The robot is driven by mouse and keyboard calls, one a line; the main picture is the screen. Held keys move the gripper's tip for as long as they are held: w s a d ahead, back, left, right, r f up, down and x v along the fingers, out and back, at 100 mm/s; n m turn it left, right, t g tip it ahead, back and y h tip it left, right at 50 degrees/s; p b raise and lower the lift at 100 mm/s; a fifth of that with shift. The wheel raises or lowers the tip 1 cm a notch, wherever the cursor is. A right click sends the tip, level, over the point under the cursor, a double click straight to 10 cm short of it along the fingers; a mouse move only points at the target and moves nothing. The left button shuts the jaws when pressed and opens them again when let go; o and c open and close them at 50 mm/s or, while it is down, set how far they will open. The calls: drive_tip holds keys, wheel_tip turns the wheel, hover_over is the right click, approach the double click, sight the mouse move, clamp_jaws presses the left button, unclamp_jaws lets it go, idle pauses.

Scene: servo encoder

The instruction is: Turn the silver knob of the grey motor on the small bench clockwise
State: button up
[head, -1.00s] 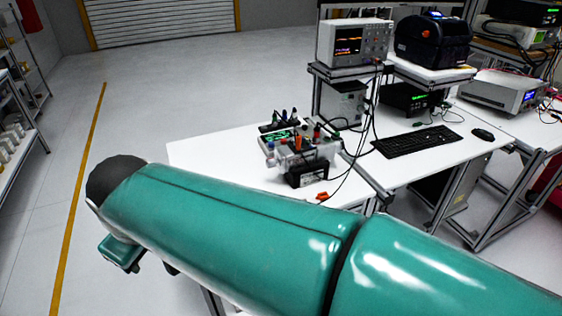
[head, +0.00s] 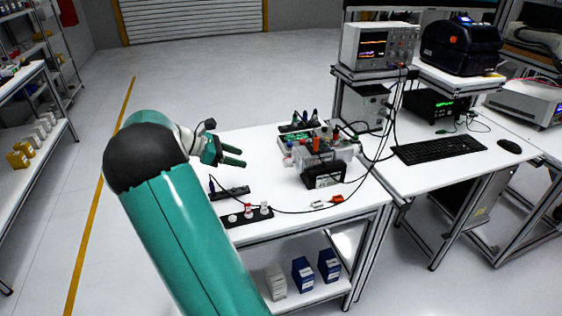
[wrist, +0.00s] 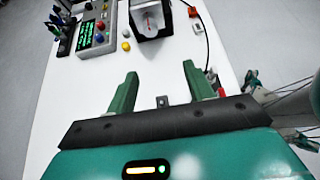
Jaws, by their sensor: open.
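The small white bench (head: 262,172) stands in the middle of the head view, and its top also fills much of the wrist view (wrist: 80,125). A cluster of grey equipment (head: 340,152) sits on its right part; I cannot pick out the grey motor or its silver knob for sure. My gripper (head: 238,157) is open and empty above the left part of the bench, with its fingers towards the cluster. In the wrist view the two green fingers (wrist: 160,70) are apart, with bare bench between them. A black-framed meter with a red needle (wrist: 150,20) lies beyond them.
A grey control box with a green display (wrist: 95,32) stands at the left in the wrist view. Dark strips with small parts (head: 248,217) lie at the bench's front edge. Cables cross the right side. An oscilloscope (head: 378,45) and keyboard (head: 438,145) are to the right.

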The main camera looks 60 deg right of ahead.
sight(284, 161)
drive_tip(key=shift+n+g+h, duration=0.5)
drive_tip(key=shift+n+g, duration=0.1)
drive_tip(key=shift+g, duration=0.2)
drive_tip(key=x, duration=0.5)
drive_tip(key=w+d+x, duration=0.1)
drive_tip(key=x, duration=1.1)
drive_tip(key=shift+w+d, duration=0.35)
drive_tip(key=c, duration=1)
drive_tip(key=shift+o, duration=0.2)
